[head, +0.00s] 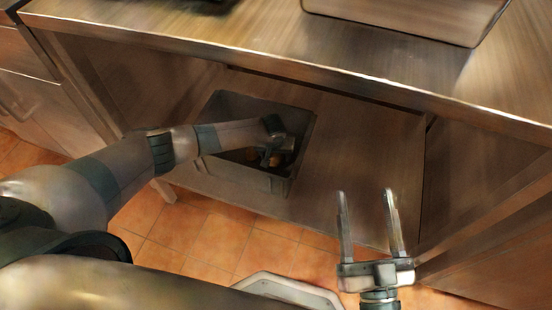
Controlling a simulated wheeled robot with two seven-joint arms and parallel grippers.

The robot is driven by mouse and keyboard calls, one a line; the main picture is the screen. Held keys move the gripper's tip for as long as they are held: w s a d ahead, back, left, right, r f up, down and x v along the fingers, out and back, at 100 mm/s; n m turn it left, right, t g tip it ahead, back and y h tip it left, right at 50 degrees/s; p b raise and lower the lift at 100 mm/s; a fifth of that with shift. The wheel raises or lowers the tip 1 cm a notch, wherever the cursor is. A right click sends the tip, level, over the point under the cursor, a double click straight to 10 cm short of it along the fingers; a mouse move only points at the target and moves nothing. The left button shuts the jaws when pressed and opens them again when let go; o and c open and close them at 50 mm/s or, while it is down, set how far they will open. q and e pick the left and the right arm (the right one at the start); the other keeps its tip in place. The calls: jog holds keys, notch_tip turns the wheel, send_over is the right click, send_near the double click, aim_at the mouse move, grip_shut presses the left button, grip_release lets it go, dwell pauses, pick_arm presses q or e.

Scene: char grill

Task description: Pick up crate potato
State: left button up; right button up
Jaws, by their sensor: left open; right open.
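A dark grey crate (244,178) stands on the shelf under the steel counter, left of the middle in the head view. My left arm reaches under the counter edge, and my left gripper (264,157) is inside the crate, pointing down. Small orange-brown pieces, perhaps potatoes, show beside its fingers; the dark interior and my arm hide the rest. I cannot see any potato held. My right gripper (367,212) is open and empty, fingers pointing up in the picture, in front of the shelf and to the right of the crate.
The steel counter (270,45) overhangs the shelf (355,150), with a metal tray (410,12) on top. The shelf right of the crate is bare. A side panel (480,190) bounds it at right. Orange floor tiles (215,235) lie in front.

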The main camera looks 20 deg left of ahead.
pick_arm(q)
jog(key=shift+w+f, duration=0.15)
jog(key=shift+f, duration=0.3)
pick_arm(e)
jog(key=shift+s+r+t, duration=0.35)
jog(key=shift+r+t, duration=0.15)
jog(key=shift+r, duration=0.3)
pick_arm(q)
jog(key=c, duration=1.2)
